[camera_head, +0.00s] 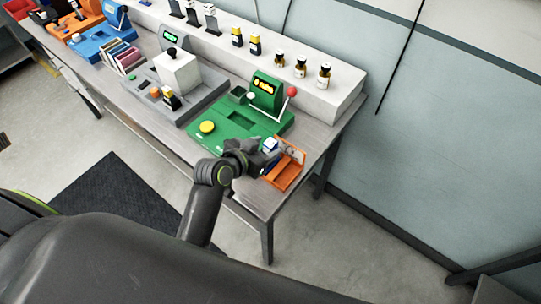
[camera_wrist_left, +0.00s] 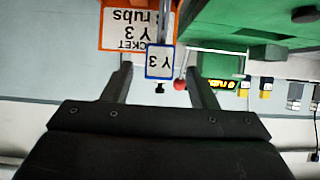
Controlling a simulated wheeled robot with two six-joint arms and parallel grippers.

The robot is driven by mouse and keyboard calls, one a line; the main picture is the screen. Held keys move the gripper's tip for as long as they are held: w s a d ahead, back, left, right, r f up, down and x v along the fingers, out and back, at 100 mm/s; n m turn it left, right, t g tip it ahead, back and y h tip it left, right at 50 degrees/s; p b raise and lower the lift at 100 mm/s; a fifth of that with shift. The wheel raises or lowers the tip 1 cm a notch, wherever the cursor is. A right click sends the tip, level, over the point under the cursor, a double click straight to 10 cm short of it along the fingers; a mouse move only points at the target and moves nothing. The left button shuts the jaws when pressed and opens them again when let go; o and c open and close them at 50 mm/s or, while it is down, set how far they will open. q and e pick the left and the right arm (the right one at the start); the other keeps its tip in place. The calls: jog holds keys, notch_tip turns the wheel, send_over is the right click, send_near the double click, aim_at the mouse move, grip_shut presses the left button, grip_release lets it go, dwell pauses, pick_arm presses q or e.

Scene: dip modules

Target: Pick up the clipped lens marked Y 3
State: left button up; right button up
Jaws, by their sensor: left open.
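The clipped lens marked Y 3 (camera_wrist_left: 159,61) is a white plate with a blue frame, upside down in the left wrist view. A small dark clip (camera_wrist_left: 159,88) shows at its edge. In the head view the lens (camera_head: 270,145) is a small blue and white piece by the orange ticket stand (camera_head: 284,178). My left gripper (camera_wrist_left: 159,72) is open, one finger on each side of the lens in the picture, with gaps to both. I cannot tell the depth between them. My left gripper also shows in the head view (camera_head: 262,158). My right gripper is not in view.
The green machine (camera_head: 225,133) with a red-knobbed lever (camera_head: 291,92) stands close by. A grey machine (camera_head: 160,88) is further left. Bottles (camera_head: 324,76) stand on the back shelf. The table's front edge is close.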

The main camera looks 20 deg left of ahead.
aim_at(274, 144)
pick_arm(q)
jog(key=shift+w+d+f+p, duration=0.3)
jog(key=shift+w+p, duration=0.15)
jog(key=shift+w, duration=0.1)
jog(key=shift+p+x, duration=0.5)
jog(key=shift+x, duration=1.35)
jog(key=shift+s+f, duration=0.1)
jog(key=shift+c, duration=0.2)
grip_shut()
